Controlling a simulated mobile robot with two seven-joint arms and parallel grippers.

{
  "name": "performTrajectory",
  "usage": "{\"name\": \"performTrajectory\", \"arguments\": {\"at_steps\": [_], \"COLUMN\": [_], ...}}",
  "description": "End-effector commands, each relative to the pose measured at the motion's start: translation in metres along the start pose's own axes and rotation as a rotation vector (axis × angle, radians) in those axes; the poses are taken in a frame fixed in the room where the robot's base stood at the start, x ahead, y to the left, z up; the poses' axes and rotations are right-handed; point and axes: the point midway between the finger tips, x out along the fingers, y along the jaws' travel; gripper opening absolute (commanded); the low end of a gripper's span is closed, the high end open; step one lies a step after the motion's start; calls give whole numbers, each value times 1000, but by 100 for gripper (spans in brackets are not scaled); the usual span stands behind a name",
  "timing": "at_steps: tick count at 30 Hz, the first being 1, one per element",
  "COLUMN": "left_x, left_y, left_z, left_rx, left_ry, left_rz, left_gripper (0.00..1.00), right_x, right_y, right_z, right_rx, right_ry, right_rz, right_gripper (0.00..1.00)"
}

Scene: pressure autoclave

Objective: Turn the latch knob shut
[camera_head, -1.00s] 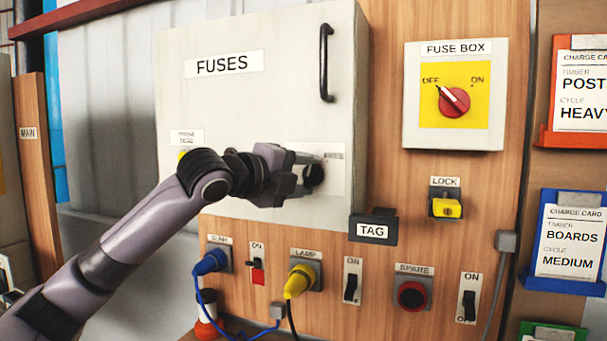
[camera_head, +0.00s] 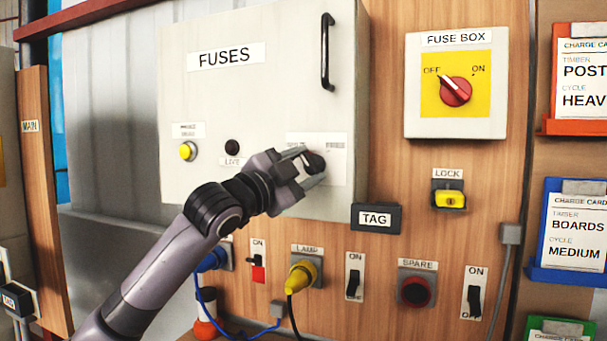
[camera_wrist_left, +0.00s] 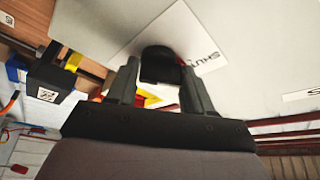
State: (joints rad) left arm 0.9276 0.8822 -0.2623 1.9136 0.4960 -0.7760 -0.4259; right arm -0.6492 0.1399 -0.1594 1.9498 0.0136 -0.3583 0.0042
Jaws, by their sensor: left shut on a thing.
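The latch knob (camera_head: 315,162) is black and sits on a white label plate (camera_head: 335,172) at the lower right of the grey FUSES cabinet door (camera_head: 260,110). My left gripper (camera_head: 308,166) is at the knob, with its two fingers on either side of it, shut on it. In the left wrist view the dark knob (camera_wrist_left: 160,66) shows between the two fingertips, and part of the label reads "SHU". The fingers hide part of the knob in the head view. My right gripper is not in view.
A black TAG block (camera_head: 375,218) sits just below right of the door. A yellow lamp plug (camera_head: 301,277) and a blue plug (camera_head: 212,260) stick out below the cabinet. The black door handle (camera_head: 327,52) is above. The FUSE BOX (camera_head: 455,88) is on the right.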

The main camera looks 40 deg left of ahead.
Motion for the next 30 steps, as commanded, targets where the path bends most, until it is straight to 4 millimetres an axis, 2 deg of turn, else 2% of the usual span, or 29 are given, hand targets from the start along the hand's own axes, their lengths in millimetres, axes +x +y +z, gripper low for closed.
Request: {"name": "performTrajectory", "arguments": {"at_steps": [10,27,28,29,30], "left_x": [-1,-1,-1,-1,-1], "left_y": [-3,-4,-4,-4,-4], "left_z": [1,0,0,0,0], "left_rx": [-131,-156,-156,-156,-156], "left_ry": [0,0,0,0,0], "left_rz": [-66,-77,-77,-76,-75], "left_gripper": [20,21,61,70,74], "right_x": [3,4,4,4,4], "right_y": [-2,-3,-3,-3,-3], "right_z": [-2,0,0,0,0], "right_rx": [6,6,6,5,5], "right_ry": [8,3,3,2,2], "right_rz": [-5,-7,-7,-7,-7], "right_gripper": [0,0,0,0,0]}}
